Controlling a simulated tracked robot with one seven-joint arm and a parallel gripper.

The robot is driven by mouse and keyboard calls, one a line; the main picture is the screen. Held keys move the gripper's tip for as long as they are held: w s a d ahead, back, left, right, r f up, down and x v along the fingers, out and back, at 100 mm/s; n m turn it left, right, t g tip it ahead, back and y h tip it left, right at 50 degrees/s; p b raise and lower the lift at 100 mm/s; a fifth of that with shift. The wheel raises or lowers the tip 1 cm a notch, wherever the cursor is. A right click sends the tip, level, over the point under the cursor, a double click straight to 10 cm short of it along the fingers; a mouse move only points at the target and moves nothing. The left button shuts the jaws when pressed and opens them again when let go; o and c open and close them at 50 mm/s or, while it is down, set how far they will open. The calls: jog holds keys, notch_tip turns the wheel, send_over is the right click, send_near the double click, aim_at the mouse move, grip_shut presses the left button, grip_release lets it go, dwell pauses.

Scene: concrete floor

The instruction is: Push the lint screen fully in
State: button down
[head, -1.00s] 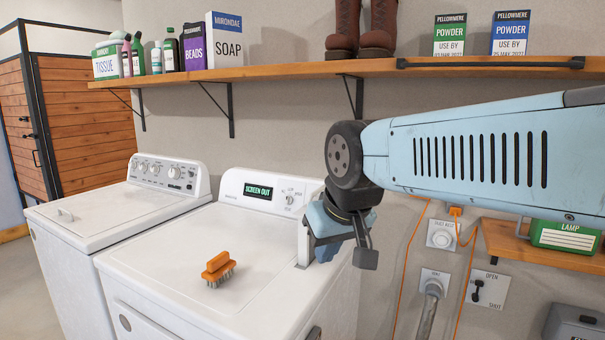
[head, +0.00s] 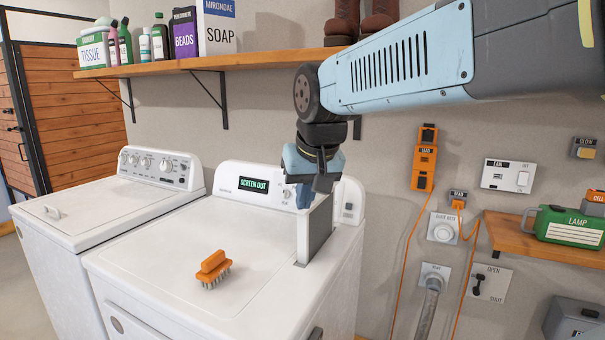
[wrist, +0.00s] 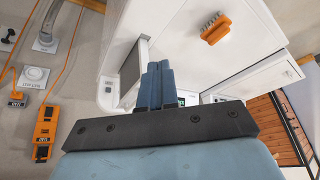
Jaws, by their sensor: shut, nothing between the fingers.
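The lint screen (head: 318,232) is a thin upright panel with a white edge and grey face. It stands well up out of the slot in the top of the white dryer (head: 240,248). The dryer's display (head: 254,184) reads "SCREEN OUT". My gripper (head: 304,198) is shut and empty, pointing down at the screen's upper end; I cannot tell whether it touches. In the wrist view, my blue fingers (wrist: 155,84) are together beside the screen (wrist: 134,72) and hide part of it.
An orange brush (head: 214,268) lies on the dryer top, left of the screen. A white washer (head: 95,205) stands at left. A wooden shelf (head: 270,61) with boxes and boots runs above, near my arm. The dryer top between brush and screen is clear.

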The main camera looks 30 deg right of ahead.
jog(key=w+d+r+m+g+h, duration=0.1)
jog(key=w+d+r+m, duration=0.3)
jog(key=w+d, duration=0.65)
jog(key=w+d+r+m+g+h, duration=0.15)
jog(key=w+d+r+m, duration=0.4)
jog(key=w, duration=0.85)
jog(key=shift+n+y, duration=0.45)
jog(key=shift+n, duration=0.2)
jog(key=x, duration=1.4)
jog(key=shift+s+d+f, duration=0.2)
jog(key=shift+s+f, duration=0.05)
jog(key=shift+f, duration=0.15)
jog(key=shift+w+a+f, duration=0.1)
jog(key=shift+f, duration=0.4)
